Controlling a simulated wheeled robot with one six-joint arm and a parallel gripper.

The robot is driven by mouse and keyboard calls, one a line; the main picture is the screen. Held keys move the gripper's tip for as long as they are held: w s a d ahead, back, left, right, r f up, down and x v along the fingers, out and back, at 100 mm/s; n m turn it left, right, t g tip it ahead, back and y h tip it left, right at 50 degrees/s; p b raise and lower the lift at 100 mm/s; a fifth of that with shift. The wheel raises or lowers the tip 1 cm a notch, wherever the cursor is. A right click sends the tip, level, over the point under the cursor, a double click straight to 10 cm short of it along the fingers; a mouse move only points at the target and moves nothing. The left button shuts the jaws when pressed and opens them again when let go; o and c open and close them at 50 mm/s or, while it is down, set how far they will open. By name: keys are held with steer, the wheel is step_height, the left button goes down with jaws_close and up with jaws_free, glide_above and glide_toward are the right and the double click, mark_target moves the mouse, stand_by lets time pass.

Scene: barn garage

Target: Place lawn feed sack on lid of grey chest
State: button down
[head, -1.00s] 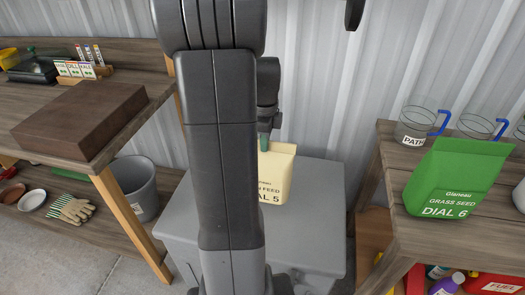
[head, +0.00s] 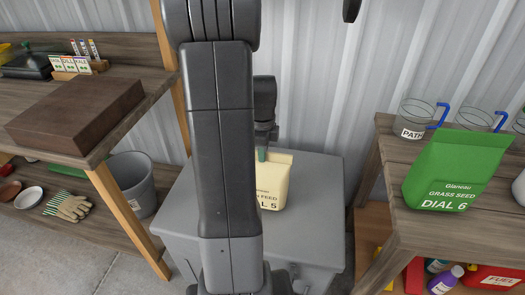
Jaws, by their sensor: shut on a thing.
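The cream lawn feed sack (head: 273,184), with "FEED" and "DIAL 5" partly readable, is upright at the lid of the grey chest (head: 315,188). My gripper (head: 262,154) is shut on the sack's top edge, with a green fingertip part showing. My own arm hides the left part of the sack and the middle of the chest. I cannot tell whether the sack's base touches the lid or hangs just above it. The lid to the right of the sack is bare.
A green grass seed sack (head: 457,172) and glass jugs (head: 415,121) stand on the right bench (head: 387,155). A brown box (head: 77,115) lies on the left bench. A grey bucket (head: 131,182) and gloves (head: 68,206) are on its lower shelf. A corrugated wall is behind.

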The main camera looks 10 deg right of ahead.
steer(key=c, duration=1.6)
jaws_free()
steer(key=shift+o, duration=0.2)
step_height(320, 180, up, 12)
steer(key=p, duration=0.2)
step_height(320, 180, down, 13)
steer(key=shift+r+b, duration=0.1)
steer(key=shift+b, duration=1.1)
steer(key=shift+r+p, duration=0.55)
steer(key=shift+r, duration=1.5)
steer(key=shift+f, duration=0.1)
